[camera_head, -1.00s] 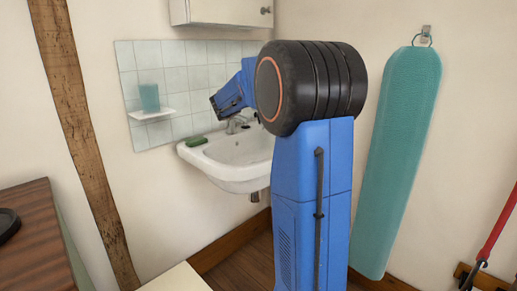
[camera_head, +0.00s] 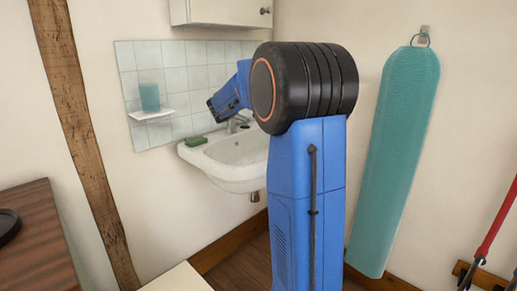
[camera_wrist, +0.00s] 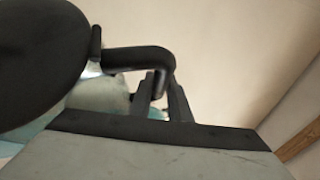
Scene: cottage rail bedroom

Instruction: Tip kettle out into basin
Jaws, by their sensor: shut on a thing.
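The white basin (camera_head: 232,165) hangs on the wall in the head view, with a tap (camera_head: 236,125) at its back; my blue arm covers its right side. The kettle is out of sight in the head view. In the wrist view its dark rounded body (camera_wrist: 38,62) fills the upper left, with a bent black handle (camera_wrist: 135,58) reaching right. My gripper (camera_wrist: 160,95) is shut on that handle. The kettle's spout and contents do not show, and its exact tilt and height over the basin cannot be told.
A green sponge or soap (camera_head: 196,141) lies on the basin's left rim. A teal cup (camera_head: 149,97) stands on a small wall shelf (camera_head: 152,115). A cabinet (camera_head: 222,12) hangs above. An ironing board (camera_head: 396,165) hangs right. A brown-topped cabinet (camera_head: 36,240) stands at left.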

